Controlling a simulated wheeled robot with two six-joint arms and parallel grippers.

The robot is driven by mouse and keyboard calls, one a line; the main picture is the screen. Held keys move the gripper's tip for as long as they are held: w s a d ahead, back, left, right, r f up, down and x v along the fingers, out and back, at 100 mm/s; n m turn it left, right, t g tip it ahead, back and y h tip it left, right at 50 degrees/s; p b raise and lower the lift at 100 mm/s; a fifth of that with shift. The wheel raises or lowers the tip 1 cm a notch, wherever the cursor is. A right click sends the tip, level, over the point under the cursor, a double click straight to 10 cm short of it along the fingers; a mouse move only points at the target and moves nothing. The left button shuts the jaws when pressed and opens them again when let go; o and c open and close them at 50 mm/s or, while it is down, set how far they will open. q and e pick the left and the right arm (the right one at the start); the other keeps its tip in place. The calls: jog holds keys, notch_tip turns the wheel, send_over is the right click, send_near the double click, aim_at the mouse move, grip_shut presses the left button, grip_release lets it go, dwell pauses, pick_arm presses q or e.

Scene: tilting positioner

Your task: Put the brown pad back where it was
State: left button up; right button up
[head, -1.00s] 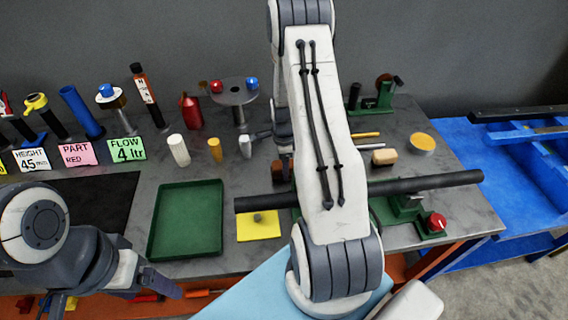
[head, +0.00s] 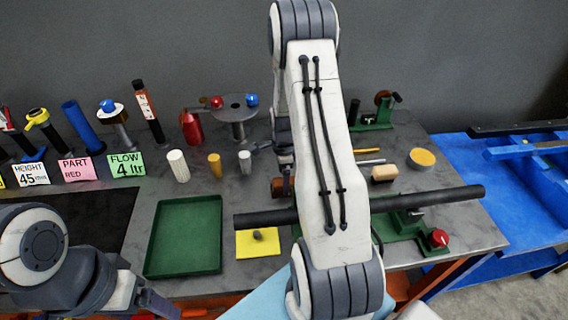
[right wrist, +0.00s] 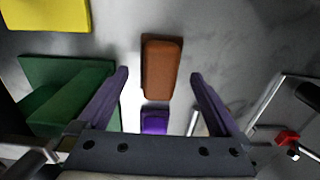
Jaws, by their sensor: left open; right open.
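The brown pad (right wrist: 162,68) is a rounded brown block on the grey table in the right wrist view. A small brown piece (head: 278,187), which looks like the pad, shows beside my right arm in the head view, partly hidden. My right gripper (right wrist: 158,78) is open, its purple-grey fingers on either side of the pad's near part in the picture, with gaps on both sides. Its height above the pad is hard to tell. My left gripper (head: 155,302) is open at the lower left, near the table's front edge.
A purple block (right wrist: 154,121) lies just below the pad in the right wrist view. A dark horizontal bar (head: 430,197) on a green fixture (head: 400,224) crosses the table's front.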

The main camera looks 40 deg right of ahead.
notch_tip(320, 180, up, 9)
jog(key=b, duration=0.2)
jog(key=a+r+n, duration=0.5)
jog(key=a+n, duration=0.3)
jog(key=a, duration=0.5)
jog(key=s+a+r+n, duration=0.3)
jog(key=s+a+n, duration=0.2)
jog(key=a+n, duration=0.45)
jog(key=s+a+r+n, duration=0.1)
jog(key=s+a+n, duration=0.4)
jog(key=s+n, duration=0.2)
jog(key=s+a+r+n+y, duration=0.1)
jog(key=s+a+n, duration=0.5)
jog(key=s, duration=0.3)
jog(key=shift+s+n, duration=0.2)
jog(key=shift+n, duration=0.45)
jog(key=shift+a, duration=0.1)
